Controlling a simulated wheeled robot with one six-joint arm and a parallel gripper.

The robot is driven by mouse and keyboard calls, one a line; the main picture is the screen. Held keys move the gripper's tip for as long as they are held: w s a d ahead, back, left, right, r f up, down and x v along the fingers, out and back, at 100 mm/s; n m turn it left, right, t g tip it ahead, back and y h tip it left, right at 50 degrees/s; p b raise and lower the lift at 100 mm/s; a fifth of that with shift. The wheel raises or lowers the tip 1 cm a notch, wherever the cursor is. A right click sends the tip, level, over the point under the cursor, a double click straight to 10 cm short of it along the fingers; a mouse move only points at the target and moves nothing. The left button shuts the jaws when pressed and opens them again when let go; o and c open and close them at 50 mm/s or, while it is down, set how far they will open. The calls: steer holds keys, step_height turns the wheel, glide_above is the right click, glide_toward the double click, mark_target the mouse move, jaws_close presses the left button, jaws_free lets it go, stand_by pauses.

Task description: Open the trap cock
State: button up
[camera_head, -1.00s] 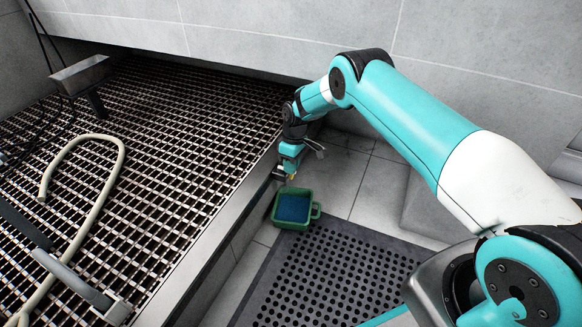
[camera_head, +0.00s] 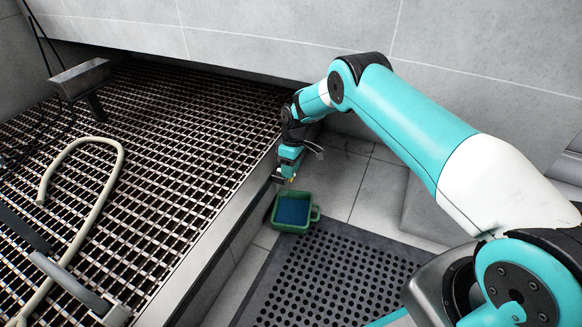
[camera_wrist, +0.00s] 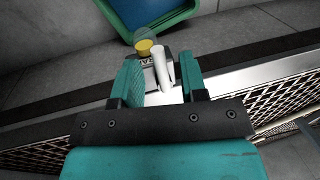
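In the wrist view, a white bar-like handle (camera_wrist: 163,70) with a yellow round cap (camera_wrist: 145,47) beside it lies just ahead of my gripper (camera_wrist: 160,80); these look like the trap cock, near a partly hidden lettered label. My gripper's two teal fingers stand apart, with the white handle between them; a gap shows on the left side, and I cannot tell whether the right finger touches it. In the head view my gripper (camera_head: 289,176) is small, pointing down beside the grating's edge, above the green tub; the cock is too small to make out its position there.
A green tub (camera_head: 316,213) with blue contents stands on the floor below my gripper. A black perforated mat (camera_head: 330,270) lies in front. A metal grating (camera_head: 170,150) fills the left, with a beige hose (camera_head: 112,180) on it. A grey wall (camera_head: 270,35) rises behind.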

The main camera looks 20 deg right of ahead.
step_height(320, 180, up, 20)
steer(key=p, duration=0.9)
steer(key=shift+r, duration=0.1)
steer(key=s+a+r+m+t+y+p, duration=0.1)
steer(key=s+a+r, duration=0.3)
steer(key=s+r, duration=0.5)
steer(key=s+a+r+p, duration=0.1)
steer(key=s+a+r, duration=0.4)
steer(key=r, duration=0.9)
steer(key=s+r+m+y+p, duration=0.1)
steer(key=s+r, duration=0.2)
steer(key=s, duration=1)
steer(key=s+r+y, duration=0.1)
steer(key=s+r, duration=0.2)
steer(key=s, duration=0.9)
step_height(320, 180, up, 38)
steer(key=p, duration=3.8)
steer(key=shift+r+t, duration=0.15)
steer(key=shift+t, duration=0.15)
